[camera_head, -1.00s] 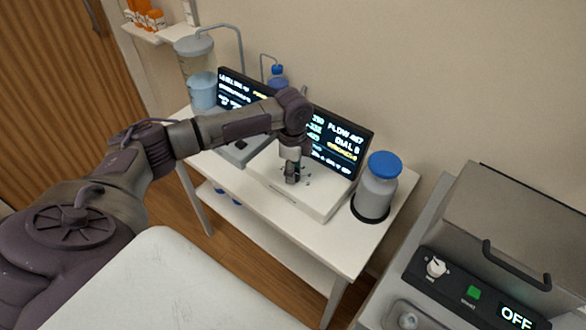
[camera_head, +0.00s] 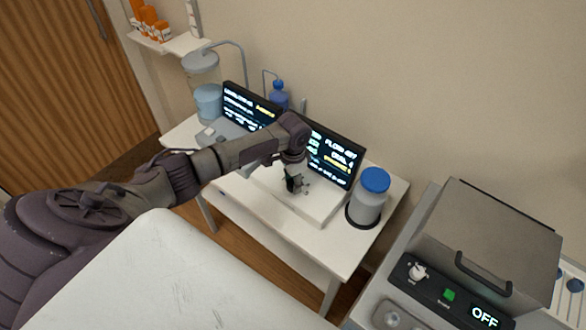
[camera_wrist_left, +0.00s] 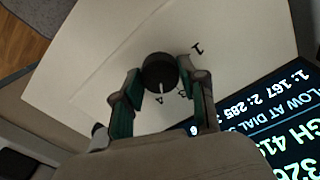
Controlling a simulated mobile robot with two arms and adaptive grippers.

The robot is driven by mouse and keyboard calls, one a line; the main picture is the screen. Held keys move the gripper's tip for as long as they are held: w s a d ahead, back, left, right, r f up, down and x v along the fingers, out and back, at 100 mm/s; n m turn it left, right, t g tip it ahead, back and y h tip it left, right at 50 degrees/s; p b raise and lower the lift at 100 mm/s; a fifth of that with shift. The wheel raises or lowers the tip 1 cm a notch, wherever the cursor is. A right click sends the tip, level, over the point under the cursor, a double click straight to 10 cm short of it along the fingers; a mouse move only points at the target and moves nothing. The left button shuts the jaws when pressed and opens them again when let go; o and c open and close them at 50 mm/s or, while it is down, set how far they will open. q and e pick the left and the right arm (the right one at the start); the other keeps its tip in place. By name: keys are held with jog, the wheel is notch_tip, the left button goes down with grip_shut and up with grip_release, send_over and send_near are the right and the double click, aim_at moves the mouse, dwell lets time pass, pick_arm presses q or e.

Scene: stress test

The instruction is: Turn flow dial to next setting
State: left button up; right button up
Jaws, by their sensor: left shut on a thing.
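The flow dial (camera_wrist_left: 158,70) is a dark round knob on a white panel in the left wrist view. A pale pointer mark on it faces the bottom of the picture. Small numerals, including a 1, stand around it, and some are hard to read. My left gripper (camera_wrist_left: 163,86) is shut on the dial, one green-padded finger on each side. In the head view my left gripper (camera_head: 294,184) points down onto the white unit (camera_head: 320,205), and hides most of the dial. The flow display (camera_head: 336,158) stands behind it, partly covered by my arm. My right gripper is out of view.
A second display (camera_head: 250,106) and a clear vessel (camera_head: 207,95) are at the left. A grey machine (camera_head: 488,240) reading OFF stands at the right, beyond a gap.

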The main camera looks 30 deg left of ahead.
pick_arm(q)
jog(key=n+p, duration=0.2)
jog(key=n, duration=0.1)
jog(key=shift+r+n+p, duration=0.2)
jog(key=shift+n+p, duration=0.1)
jog(key=shift+p, duration=0.05)
jog(key=shift+f+n+p, duration=0.1)
jog(key=shift+n+p, duration=0.8)
jog(key=shift+n, duration=0.5)
jog(key=o, duration=1.1)
jog(key=shift+o, duration=0.2)
notch_tip(320, 180, up, 12)
